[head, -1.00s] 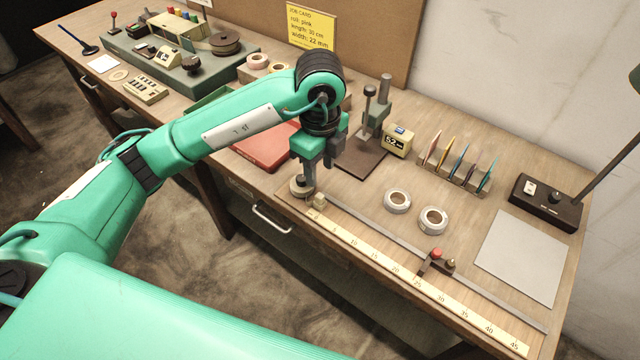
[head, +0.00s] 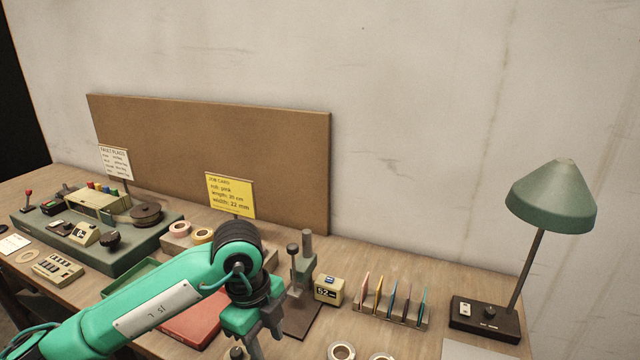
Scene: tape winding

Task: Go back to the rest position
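My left arm comes in from the lower left, and my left gripper (head: 262,350) points down over the front part of the bench. It is left of the dark lever press (head: 301,275) and right of the red pad (head: 190,321). My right gripper is not in view.
The job card (head: 231,196) stands before a brown board (head: 270,150). A green machine (head: 105,262) is at left. A counter (head: 329,290), a rack of coloured cards (head: 393,305) and a lamp (head: 552,197) are at right. White rolls (head: 342,351) sit at the bottom edge. Space above the bench is open.

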